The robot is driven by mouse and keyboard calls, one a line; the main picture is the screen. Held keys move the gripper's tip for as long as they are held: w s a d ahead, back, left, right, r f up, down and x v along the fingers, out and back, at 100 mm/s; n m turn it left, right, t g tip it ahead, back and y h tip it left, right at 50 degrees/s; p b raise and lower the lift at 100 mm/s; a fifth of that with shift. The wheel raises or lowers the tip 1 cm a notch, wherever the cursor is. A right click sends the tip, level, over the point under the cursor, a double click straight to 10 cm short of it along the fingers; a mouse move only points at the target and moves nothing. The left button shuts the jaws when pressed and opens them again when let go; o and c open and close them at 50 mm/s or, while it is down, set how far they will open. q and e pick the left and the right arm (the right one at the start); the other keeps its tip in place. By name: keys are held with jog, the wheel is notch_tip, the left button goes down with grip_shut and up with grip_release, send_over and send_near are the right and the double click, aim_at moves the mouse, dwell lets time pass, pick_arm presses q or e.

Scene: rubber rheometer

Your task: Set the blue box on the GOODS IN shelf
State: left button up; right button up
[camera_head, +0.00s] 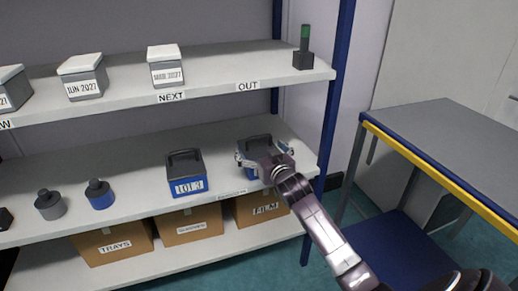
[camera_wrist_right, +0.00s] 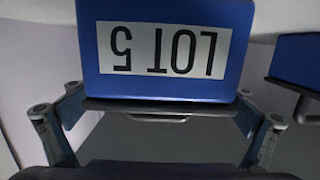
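A blue box with a dark grey lid and handle (camera_head: 250,173) is at the right end of the middle shelf, above a small shelf-edge label (camera_head: 231,193) too small to read. In the right wrist view the box (camera_wrist_right: 92,45) reads LOT 5, upside down. My right gripper (camera_head: 265,157) is at its lid, also in the wrist view (camera_wrist_right: 160,105), with one finger at each side. Whether the fingers press on it is unclear. The box appears upright, but its underside is hidden. My left gripper is not in view.
A second blue box (camera_head: 189,187), LOT 3, stands left on the same shelf. Two bottles (camera_head: 99,194) (camera_head: 49,205) stand further left. Cartons (camera_head: 112,246) fill the shelf below. White-lidded boxes (camera_head: 165,66) are above. A shelf post (camera_head: 328,120) and grey table (camera_head: 450,135) are right.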

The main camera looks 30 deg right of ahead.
jog(key=p+v, duration=0.2)
jog(key=v, duration=0.9)
jog(key=s+a+f+n+g+y, duration=0.1)
jog(key=s+a+f+g, duration=0.2)
jog(key=s+a+f, duration=0.3)
jog(key=s+a+f+n+g+y, duration=0.1)
jog(key=s+a+f+g, duration=0.25)
jog(key=s+f, duration=0.35)
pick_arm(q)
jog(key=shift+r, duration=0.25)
pick_arm(e)
jog(key=s+a+f+n+g+y, duration=0.1)
jog(key=s+a+f+g, duration=0.2)
jog(key=s, duration=0.6)
jog(key=s+a+f+n+g+y, duration=0.1)
jog(key=s+a+f+g, duration=0.2)
jog(key=s+a+f, duration=0.3)
jog(key=s+a, duration=0.1)
jog(key=s, duration=0.1)
jog(key=shift+s+n, duration=0.4)
pick_arm(q)
jog(key=shift+p, duration=0.3)
pick_arm(e)
jog(key=shift+a, duration=0.1)
